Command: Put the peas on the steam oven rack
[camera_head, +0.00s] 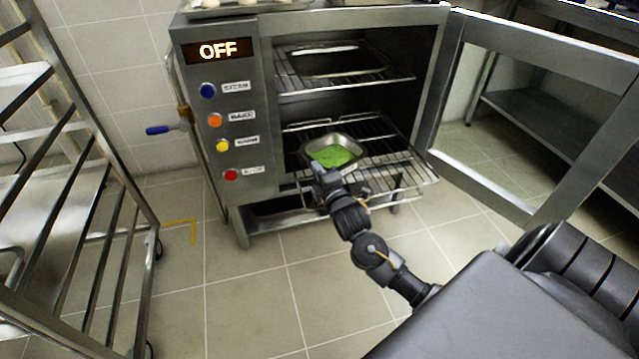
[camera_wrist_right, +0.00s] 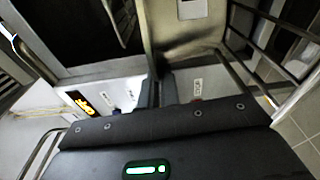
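The green peas (camera_head: 334,156) lie in a shallow metal pan (camera_head: 350,143). The pan is at the lower oven rack (camera_head: 395,165), which sticks out of the open steam oven (camera_head: 232,100). I cannot tell whether the pan rests fully on its wires. My right gripper (camera_head: 322,172) is at the pan's near left edge. Its dark fingers (camera_wrist_right: 153,92) appear close together in the right wrist view. Whether they are shut on the rim or just beside it is unclear. My left gripper is in neither view.
An upper rack holds a dark tray (camera_head: 325,60). The oven door (camera_head: 490,190) stands open on the right. The lit panel (camera_head: 218,50) reads OFF. A metal rack trolley (camera_head: 75,215) stands at the left, and a steel table (camera_head: 550,125) at the back right. Tiled floor is clear in front.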

